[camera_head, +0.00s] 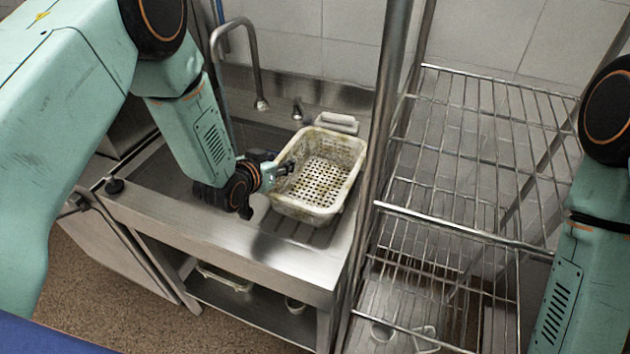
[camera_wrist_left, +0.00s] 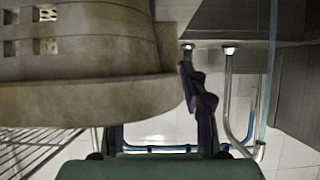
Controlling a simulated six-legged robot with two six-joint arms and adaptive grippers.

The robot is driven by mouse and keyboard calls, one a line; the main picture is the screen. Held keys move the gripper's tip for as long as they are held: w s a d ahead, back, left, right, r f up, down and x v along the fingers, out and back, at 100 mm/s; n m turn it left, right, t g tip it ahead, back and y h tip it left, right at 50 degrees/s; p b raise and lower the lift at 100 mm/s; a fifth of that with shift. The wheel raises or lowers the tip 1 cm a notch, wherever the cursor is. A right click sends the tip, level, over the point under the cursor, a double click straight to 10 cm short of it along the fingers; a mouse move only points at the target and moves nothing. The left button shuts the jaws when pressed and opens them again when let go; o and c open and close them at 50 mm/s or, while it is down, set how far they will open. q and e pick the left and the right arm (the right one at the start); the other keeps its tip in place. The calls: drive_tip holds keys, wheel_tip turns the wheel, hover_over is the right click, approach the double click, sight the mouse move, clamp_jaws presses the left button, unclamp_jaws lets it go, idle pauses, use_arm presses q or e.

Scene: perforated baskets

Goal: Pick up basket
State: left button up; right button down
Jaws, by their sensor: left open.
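The pale, stained perforated basket (camera_head: 305,213) stands upright and empty on the steel counter, right of the sink. My left gripper (camera_head: 284,170) is open at the basket's left side, its fingers at the rim. In the left wrist view the basket (camera_wrist_left: 85,100) fills the upper left, its rim close to the camera. In that view one finger shows beside the rim's end; the other is mostly hidden behind the rim. Whether a finger touches the basket cannot be told. My right arm shows at the right edge; its gripper is out of view.
A tall wire rack (camera_head: 480,170) with a steel post stands right of the counter. A curved faucet (camera_head: 250,60) rises behind the sink. A small white object (camera_head: 337,122) is behind the basket. Another container (camera_head: 225,278) sits on the shelf below. The rack's upper shelf looks empty.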

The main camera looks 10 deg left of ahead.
use_arm(q)
drive_tip(key=shift+w+a+f, duration=0.1)
drive_tip(key=shift+a, duration=0.25)
drive_tip(key=shift+d, duration=0.4)
drive_tip(key=c, duration=0.6)
drive_tip(key=shift+a, duration=0.3)
clamp_jaws()
drive_tip(key=shift+d, duration=0.2)
